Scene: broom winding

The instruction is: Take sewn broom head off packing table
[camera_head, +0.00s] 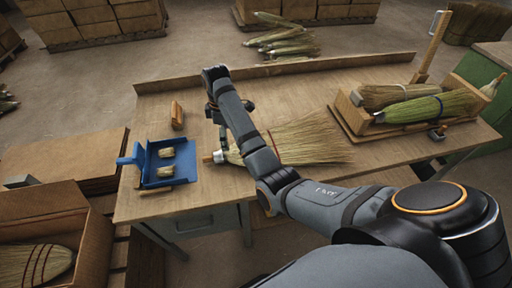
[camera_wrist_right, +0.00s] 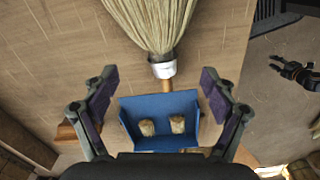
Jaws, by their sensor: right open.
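A broom head (camera_head: 310,142) lies on the packing table (camera_head: 290,90), its straw fanned to the right and its silver collar (camera_head: 224,155) toward the left. A dark gripper (camera_wrist_right: 298,75), seemingly my left, shows at the wrist view's right edge.
A blue dustpan (camera_head: 150,160) holding two small straw bundles sits left of the collar. A wooden block (camera_head: 177,115) lies behind it. A wooden rack (camera_head: 352,115) with banded straw bundles stands at the right. A box (camera_head: 95,240) with a red-stitched broom is front left.

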